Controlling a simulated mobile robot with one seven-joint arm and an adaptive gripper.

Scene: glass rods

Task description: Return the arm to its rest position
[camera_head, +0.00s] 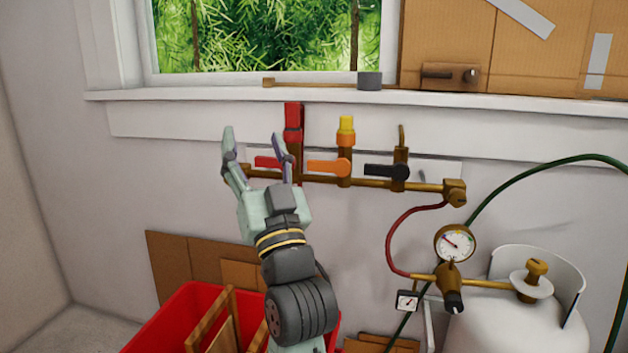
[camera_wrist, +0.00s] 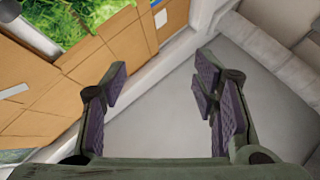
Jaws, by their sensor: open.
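My gripper (camera_head: 254,143) is raised in the middle left of the head view, its fingers spread and pointing up. It is open, with nothing between the fingers. In the wrist view my gripper (camera_wrist: 158,88) also shows open, its purple pads apart over empty space. In the head view it stands in front of the left part of the brass pipe and overlaps the view of the red-handled valve (camera_head: 294,120). I cannot tell whether it touches anything there.
A brass manifold (camera_head: 370,183) with orange (camera_head: 328,167) and black (camera_head: 386,171) levers runs along the wall. A gauge (camera_head: 455,243) and white gas tank (camera_head: 515,325) stand right. A red crate (camera_head: 172,318) is below my arm. The windowsill (camera_head: 200,96) is above.

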